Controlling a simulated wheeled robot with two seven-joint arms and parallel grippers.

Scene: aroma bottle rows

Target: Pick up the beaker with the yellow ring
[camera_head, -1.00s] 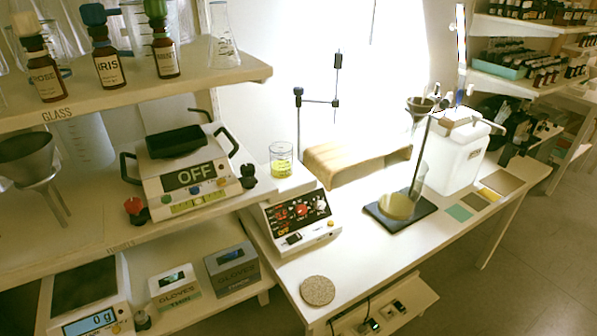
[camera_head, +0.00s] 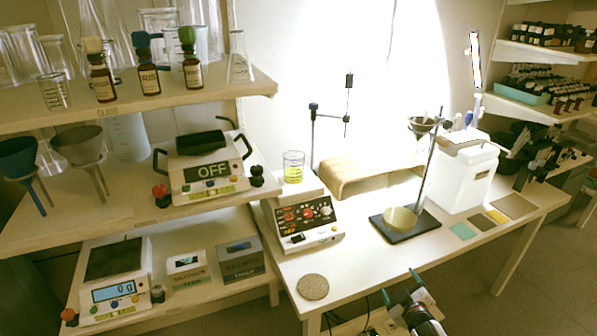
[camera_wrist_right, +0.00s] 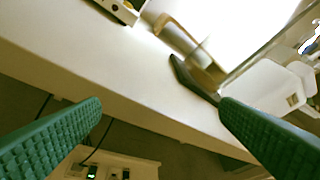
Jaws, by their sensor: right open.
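A small clear beaker (camera_head: 293,167) with a yellow band at its lower part stands upright on the hotplate device (camera_head: 305,222) at the middle of the table. I cannot tell whether the band is a ring or liquid. My right gripper (camera_head: 400,284) is open and empty, low at the table's front edge, well in front and to the right of the beaker. In the right wrist view its two green ribbed fingers (camera_wrist_right: 160,102) are wide apart, with the table edge beyond them and no beaker visible. My left gripper is not in view.
The table (camera_head: 370,258) holds a round cork mat (camera_head: 313,287), a wooden bench (camera_head: 370,178), a black-based stand (camera_head: 410,232) and a white canister (camera_head: 462,178). The shelf at left (camera_head: 185,97) carries bottles and glassware. The table's front middle is clear.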

